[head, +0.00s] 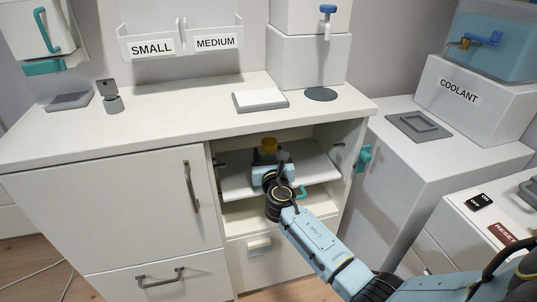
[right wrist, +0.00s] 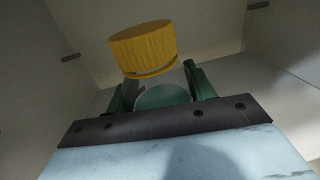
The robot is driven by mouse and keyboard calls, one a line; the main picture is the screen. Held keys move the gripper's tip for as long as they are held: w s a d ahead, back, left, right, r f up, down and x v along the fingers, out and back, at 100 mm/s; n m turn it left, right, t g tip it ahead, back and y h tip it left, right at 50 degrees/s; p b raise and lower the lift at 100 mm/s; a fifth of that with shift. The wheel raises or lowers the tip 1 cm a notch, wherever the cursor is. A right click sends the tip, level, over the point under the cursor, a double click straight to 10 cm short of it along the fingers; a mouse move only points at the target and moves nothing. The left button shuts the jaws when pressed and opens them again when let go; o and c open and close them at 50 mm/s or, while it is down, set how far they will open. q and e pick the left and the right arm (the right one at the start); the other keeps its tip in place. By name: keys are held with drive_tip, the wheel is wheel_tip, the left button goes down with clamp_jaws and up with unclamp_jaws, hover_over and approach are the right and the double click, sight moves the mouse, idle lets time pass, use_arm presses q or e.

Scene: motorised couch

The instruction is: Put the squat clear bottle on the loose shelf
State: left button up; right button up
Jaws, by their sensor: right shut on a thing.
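The bottle's yellow cap (head: 268,145) shows inside the open cabinet, above the white shelf (head: 236,184). In the right wrist view the yellow cap (right wrist: 143,48) is close, with part of the pale, see-through body (right wrist: 163,96) below it between my dark green fingers. My right gripper (head: 270,162) reaches into the cabinet over the shelf and is shut on the bottle. The gripper hides most of the bottle in the head view, and the bottle's base is hidden, so I cannot tell whether it touches the shelf. My left gripper is not in view.
The cabinet's right side has a teal handle (head: 364,158). Small dark pegs (head: 339,144) sit on the inner walls. A lower space opens below the shelf. The countertop (head: 190,108) holds a white block (head: 260,99) and a dark disc (head: 321,94). A coolant box (head: 470,95) stands right.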

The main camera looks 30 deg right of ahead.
drive_tip(key=shift+f, duration=0.3)
drive_tip(key=o, duration=1.1)
drive_tip(key=shift+s, duration=0.1)
drive_tip(key=p+v, duration=0.3)
drive_tip(key=v, duration=0.9)
drive_tip(key=shift+s+a, duration=0.25)
drive_tip(key=shift+s, duration=0.35)
